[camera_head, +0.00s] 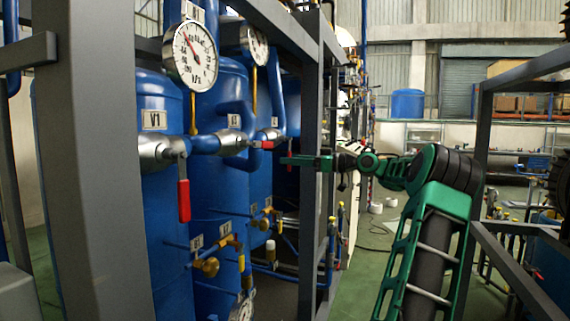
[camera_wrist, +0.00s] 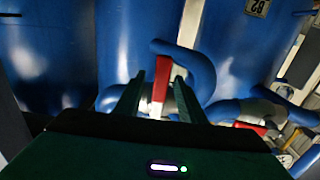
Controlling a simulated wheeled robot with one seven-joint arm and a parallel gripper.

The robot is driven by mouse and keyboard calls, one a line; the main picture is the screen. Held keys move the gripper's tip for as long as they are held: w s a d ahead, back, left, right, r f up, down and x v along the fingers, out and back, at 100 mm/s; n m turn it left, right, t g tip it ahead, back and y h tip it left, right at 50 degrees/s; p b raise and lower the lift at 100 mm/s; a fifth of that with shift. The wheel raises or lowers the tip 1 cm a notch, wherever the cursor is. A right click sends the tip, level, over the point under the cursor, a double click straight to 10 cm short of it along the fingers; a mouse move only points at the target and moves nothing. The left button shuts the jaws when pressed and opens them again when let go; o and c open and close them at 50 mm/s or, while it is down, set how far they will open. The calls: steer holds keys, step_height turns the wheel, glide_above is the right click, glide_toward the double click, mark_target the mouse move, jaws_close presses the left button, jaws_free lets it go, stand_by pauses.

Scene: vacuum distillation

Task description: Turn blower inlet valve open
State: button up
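My gripper (camera_head: 286,160) reaches in from the right, past the grey frame post, towards the blue tanks. Its fingertips are close to a red valve handle (camera_head: 266,145) on the blue pipe. In the wrist view my gripper (camera_wrist: 158,82) is open, with one finger on each side of a red handle (camera_wrist: 161,80). Narrow gaps show between handle and fingers, and I cannot tell whether either touches. Another red handle (camera_head: 184,200) hangs straight down from the pipe valve by the tank labelled V1 (camera_head: 154,120). I cannot read which handle is the blower inlet valve.
Grey frame posts (camera_head: 310,130) stand close to my arm. Round pressure gauges (camera_head: 195,55) hang above the pipe. A second red handle (camera_wrist: 250,128) and pipes lie to the right in the wrist view. Green floor (camera_head: 375,235) is open behind.

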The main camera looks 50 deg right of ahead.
steer(key=shift+w+a, duration=0.25)
steer(key=shift+w, duration=0.25)
jaws_close()
steer(key=shift+w+a, duration=0.1)
